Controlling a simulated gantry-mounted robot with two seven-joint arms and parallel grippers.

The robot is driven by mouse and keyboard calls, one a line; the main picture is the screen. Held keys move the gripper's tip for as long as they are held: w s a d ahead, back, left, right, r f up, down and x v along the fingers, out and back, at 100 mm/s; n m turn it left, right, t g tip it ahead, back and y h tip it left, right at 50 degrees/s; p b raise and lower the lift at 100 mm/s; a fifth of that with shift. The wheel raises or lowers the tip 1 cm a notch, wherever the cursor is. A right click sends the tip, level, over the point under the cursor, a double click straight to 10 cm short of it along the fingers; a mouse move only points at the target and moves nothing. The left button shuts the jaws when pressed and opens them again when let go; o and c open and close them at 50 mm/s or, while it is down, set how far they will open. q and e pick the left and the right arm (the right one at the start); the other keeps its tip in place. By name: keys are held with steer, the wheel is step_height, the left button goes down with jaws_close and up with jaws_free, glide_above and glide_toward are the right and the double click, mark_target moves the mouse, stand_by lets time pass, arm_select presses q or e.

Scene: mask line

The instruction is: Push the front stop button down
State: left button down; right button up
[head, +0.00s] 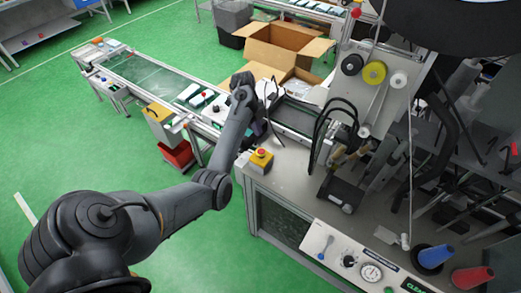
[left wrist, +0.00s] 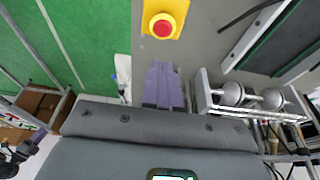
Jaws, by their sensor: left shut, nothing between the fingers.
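The front stop button (head: 261,153) is a red mushroom cap on a yellow box at the front left corner of the grey machine table. In the left wrist view the red cap (left wrist: 163,27) on its yellow box shows at the top. My left gripper (head: 256,132) hangs behind the yellow box in the head view, partly hidden by my own forearm. Its fingers (left wrist: 163,70) are closed together and empty. They are apart from the button in the picture; their height over the table is hard to tell. My right gripper is not in view.
The machine frame with a yellow roll (head: 374,72) and black hoses stands right of the button. A control panel (head: 350,260) lines the front edge. Open cardboard boxes (head: 283,42) stand behind. A conveyor (head: 150,75) runs to the left. Green floor is clear in front.

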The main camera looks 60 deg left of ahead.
mark_target(263, 151)
arm_select(q)
steer(key=b+x, duration=0.1)
steer(key=x, duration=0.2)
steer(key=shift+f, duration=0.4)
steer(key=x, duration=0.4)
steer(key=shift+a+f, duration=0.2)
steer(key=shift+f, duration=0.05)
steer(key=shift+s+f, duration=0.1)
steer(key=shift+f, duration=0.5)
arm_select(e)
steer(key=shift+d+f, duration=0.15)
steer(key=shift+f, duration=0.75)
